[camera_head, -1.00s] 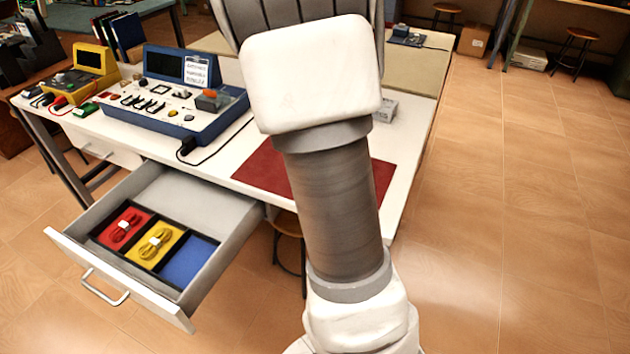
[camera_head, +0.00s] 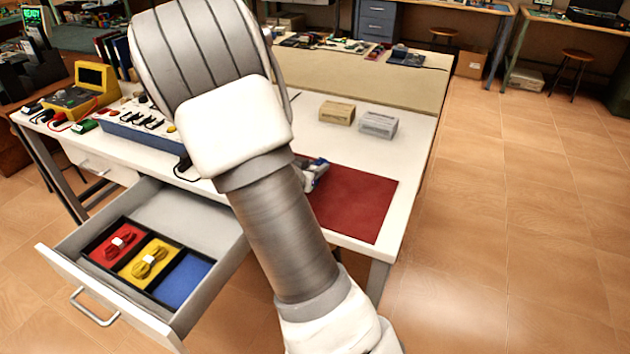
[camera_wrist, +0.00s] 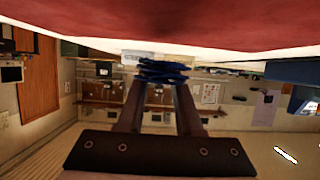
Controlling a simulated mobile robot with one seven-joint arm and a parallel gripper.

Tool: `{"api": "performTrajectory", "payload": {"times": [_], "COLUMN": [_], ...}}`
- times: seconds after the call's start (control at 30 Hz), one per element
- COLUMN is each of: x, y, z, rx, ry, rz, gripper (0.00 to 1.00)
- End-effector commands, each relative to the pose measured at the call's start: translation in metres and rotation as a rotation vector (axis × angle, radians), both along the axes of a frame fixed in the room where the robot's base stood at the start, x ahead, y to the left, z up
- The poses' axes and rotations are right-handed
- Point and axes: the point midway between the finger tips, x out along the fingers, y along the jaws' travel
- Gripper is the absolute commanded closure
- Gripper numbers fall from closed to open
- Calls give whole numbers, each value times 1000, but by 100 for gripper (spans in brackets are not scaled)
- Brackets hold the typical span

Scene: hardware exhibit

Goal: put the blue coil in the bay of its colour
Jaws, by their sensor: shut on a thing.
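The blue coil (camera_wrist: 162,70) is a dark blue bundle pinched between the fingertips of my gripper (camera_wrist: 160,84) in the wrist view. The red mat (camera_head: 358,204) fills the top of that view, close to the coil; I cannot tell if they touch. In the head view my arm hides most of the gripper; a small grey-blue part shows at the mat's upper left. The open drawer (camera_head: 205,215) has three bays at lower left. The red bay holds a red coil (camera_head: 118,242), the yellow bay holds a yellow coil (camera_head: 150,261), and the blue bay (camera_head: 183,280) is empty.
A tan box (camera_head: 337,112) and a grey box (camera_head: 378,125) stand on the white table (camera_head: 415,140) behind the mat. A blue instrument console (camera_head: 140,125) and a yellow device (camera_head: 85,88) stand at the left, above the drawer. Floor is clear at right.

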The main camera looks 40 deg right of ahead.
Motion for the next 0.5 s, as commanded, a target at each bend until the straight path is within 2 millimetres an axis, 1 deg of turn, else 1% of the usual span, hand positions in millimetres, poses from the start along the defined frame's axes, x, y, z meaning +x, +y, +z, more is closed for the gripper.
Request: {"api": "performTrajectory", "payload": {"times": [0.2, 0.23, 0.3, 0.5], "x": [-1, -1, 0, 0], "y": [-1, -1, -1, -1], "z": [-34, -37, -40, -38], "rx": [-2, -1, -1, 0], "ry": [3, 2, 1, 0], "rz": [-2, -2, -1, 0], "gripper": [100, 100, 100, 100]}}
